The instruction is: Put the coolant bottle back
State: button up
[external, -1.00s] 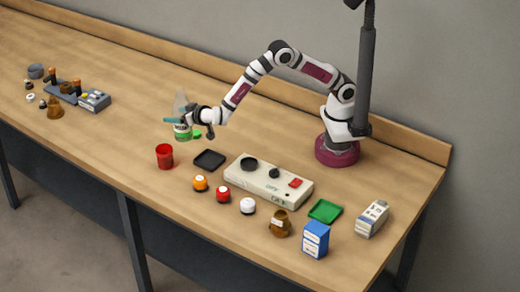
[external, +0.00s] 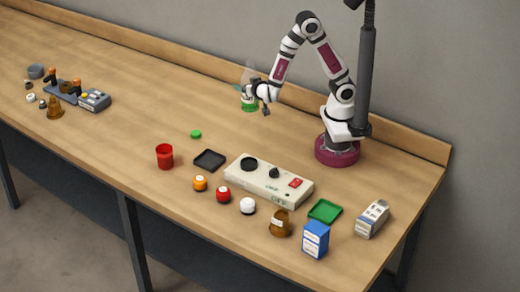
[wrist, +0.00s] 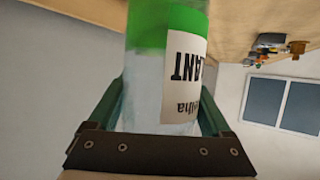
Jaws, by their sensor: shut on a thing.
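The coolant bottle (external: 250,104) is clear, with green in its lower part and a white label. My gripper (external: 251,91) is shut on it near the back of the table and holds it about upright. I cannot tell whether its base touches the table. In the wrist view the bottle (wrist: 167,70) stands between my two teal fingers, and part of its label reads "ANT" upside down. A small green disc (external: 196,134) lies on the table to the left and in front of the bottle.
A beige pump unit (external: 268,180) with a dark knob and red switch lies in front. Near it are a black tray (external: 209,160), red cup (external: 164,156), green tray (external: 325,211), blue box (external: 316,239) and several small jars. Table around the bottle is clear.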

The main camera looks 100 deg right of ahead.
jog(key=shift+s+d+r, duration=0.1)
jog(key=shift+s, duration=0.35)
notch_tip(320, 180, down, 13)
jog(key=shift+f, duration=0.1)
jog(key=o, duration=1.5)
jog(key=shift+o, duration=0.2)
